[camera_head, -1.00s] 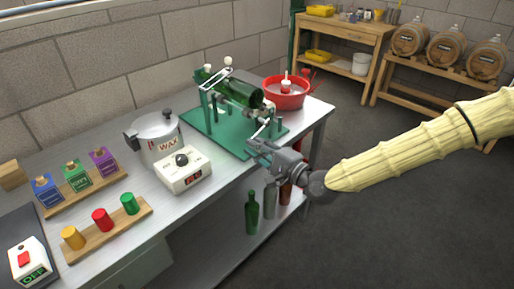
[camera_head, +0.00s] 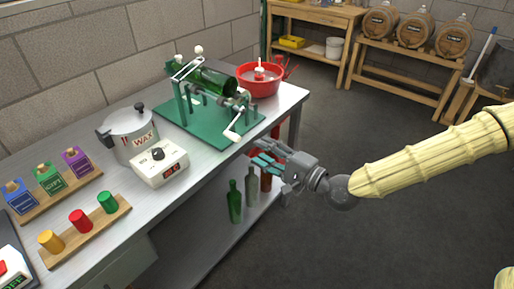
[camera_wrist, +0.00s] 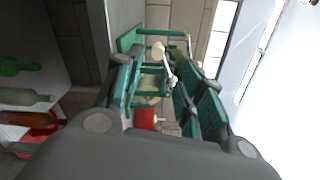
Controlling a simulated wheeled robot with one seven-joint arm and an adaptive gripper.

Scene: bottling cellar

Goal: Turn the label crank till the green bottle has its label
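A green bottle (camera_head: 216,82) lies on its side in the green labelling machine (camera_head: 182,108) at the bench's far end. Its visible side looks plain green. The label crank (camera_head: 238,124) hangs down at the machine's front right end, with its pale handle at the lower left. In the wrist view the crank (camera_wrist: 170,68) shows beyond my fingers, partly hidden. My gripper (camera_head: 268,160) is off the bench's front edge, below and right of the crank and apart from it. Its teal-padded fingers are spread and empty, also in the wrist view (camera_wrist: 160,95).
A red bowl (camera_head: 260,80) stands behind the machine. A wax pot (camera_head: 130,135) and a white control box (camera_head: 160,163) stand to its left. Several bottles (camera_head: 235,202) stand on the lower shelf near my gripper. The floor to the right is clear.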

